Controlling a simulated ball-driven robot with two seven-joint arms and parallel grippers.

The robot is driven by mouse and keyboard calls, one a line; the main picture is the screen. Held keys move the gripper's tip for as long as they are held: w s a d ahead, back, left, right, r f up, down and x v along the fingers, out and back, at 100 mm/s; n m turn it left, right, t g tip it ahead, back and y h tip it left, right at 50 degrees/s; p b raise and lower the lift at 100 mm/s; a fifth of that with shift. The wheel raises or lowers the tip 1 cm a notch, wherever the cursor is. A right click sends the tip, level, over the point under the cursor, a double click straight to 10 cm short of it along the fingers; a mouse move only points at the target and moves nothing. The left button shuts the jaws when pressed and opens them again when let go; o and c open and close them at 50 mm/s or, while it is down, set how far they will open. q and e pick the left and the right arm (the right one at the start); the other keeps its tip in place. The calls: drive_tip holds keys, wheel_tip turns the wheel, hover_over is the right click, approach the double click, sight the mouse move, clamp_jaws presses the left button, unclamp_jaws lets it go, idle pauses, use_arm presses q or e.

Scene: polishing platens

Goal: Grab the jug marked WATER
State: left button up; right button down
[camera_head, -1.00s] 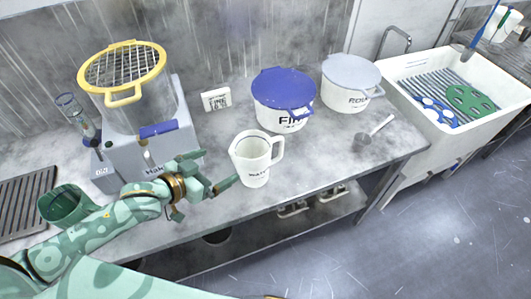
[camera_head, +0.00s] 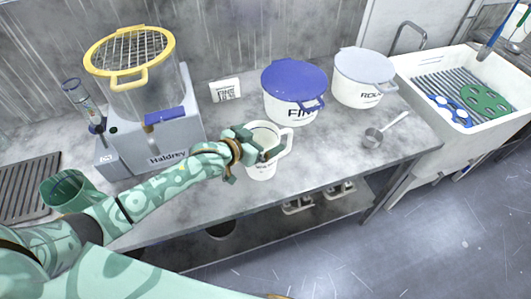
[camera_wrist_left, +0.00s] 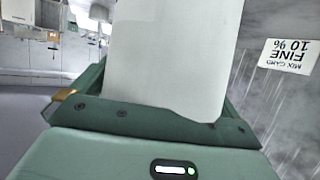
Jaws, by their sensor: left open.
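The white jug (camera_head: 262,170) stands upright on the grey counter, with its handle to the right; its lettering is partly hidden by my gripper. My left gripper (camera_head: 262,148) is open at the jug's upper body, with its fingers reaching around it. In the left wrist view the jug's pale wall (camera_wrist_left: 175,50) fills the middle, between the fingers of my left gripper (camera_wrist_left: 165,105). I cannot tell whether the fingers touch it. My right gripper is not in view.
A blue-lidded tub (camera_head: 292,95) and a grey-lidded tub (camera_head: 360,80) stand behind and right. A metal scoop (camera_head: 378,137) lies on the right. A small card (camera_head: 226,91) stands behind. A grey machine (camera_head: 160,145) with a yellow-rimmed sieve (camera_head: 128,55) is left. The counter's front edge is close.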

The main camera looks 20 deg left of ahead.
use_arm(q)
drive_tip(key=shift+s, duration=0.1)
drive_tip(key=shift+c, duration=0.3)
drive_tip(key=c, duration=1)
drive_tip(key=shift+o, duration=0.2)
drive_tip(key=shift+r, duration=0.15)
